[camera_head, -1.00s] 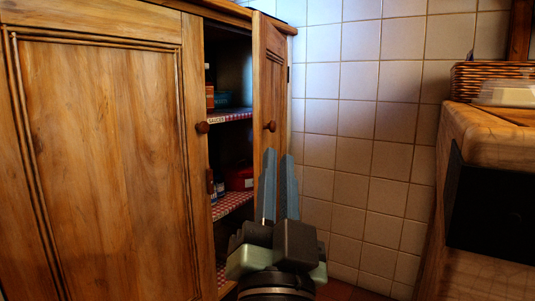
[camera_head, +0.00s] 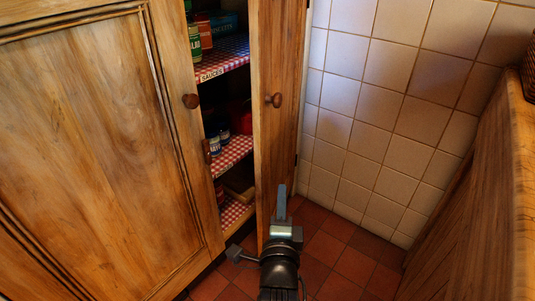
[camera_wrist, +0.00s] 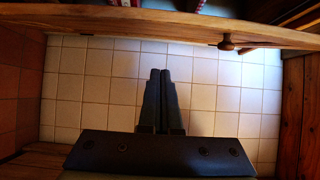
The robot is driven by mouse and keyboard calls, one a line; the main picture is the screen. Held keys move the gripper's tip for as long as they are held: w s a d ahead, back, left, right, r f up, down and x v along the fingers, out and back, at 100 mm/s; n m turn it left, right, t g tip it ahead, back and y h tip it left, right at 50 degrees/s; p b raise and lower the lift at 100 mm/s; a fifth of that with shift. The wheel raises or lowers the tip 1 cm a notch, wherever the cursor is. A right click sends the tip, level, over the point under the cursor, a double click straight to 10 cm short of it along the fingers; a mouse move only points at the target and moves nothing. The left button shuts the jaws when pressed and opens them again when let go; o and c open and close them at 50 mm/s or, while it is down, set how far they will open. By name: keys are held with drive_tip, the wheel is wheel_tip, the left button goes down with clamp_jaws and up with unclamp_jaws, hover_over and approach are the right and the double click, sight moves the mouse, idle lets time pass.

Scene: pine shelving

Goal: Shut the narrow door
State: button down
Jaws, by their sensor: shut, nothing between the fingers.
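The narrow door (camera_head: 278,75) is a wooden panel with a round knob (camera_head: 274,100). In the head view it stands open, swung out from the right side of the cupboard, and shelves show to its left. My gripper (camera_head: 282,190) is in front of the door's lower part, below the knob, with its fingers together and empty. In the wrist view the fingers of my gripper (camera_wrist: 161,75) point at the tiled wall. The door (camera_wrist: 150,27) runs across the top there with its knob (camera_wrist: 226,44). I cannot tell if the gripper touches the door.
The wide door (camera_head: 95,150) is shut at the left. Checked shelves (camera_head: 232,152) hold tins and jars. A tiled wall (camera_head: 385,110) stands at the right, and a wooden counter side (camera_head: 475,200) closes in there. Red floor tiles (camera_head: 335,255) lie clear between.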

drive_tip(key=w+a+b, duration=0.3)
drive_tip(key=w+b, duration=0.3)
drive_tip(key=w, duration=0.4)
drive_tip(key=shift+a, duration=0.3)
drive_tip(key=shift+w, duration=0.1)
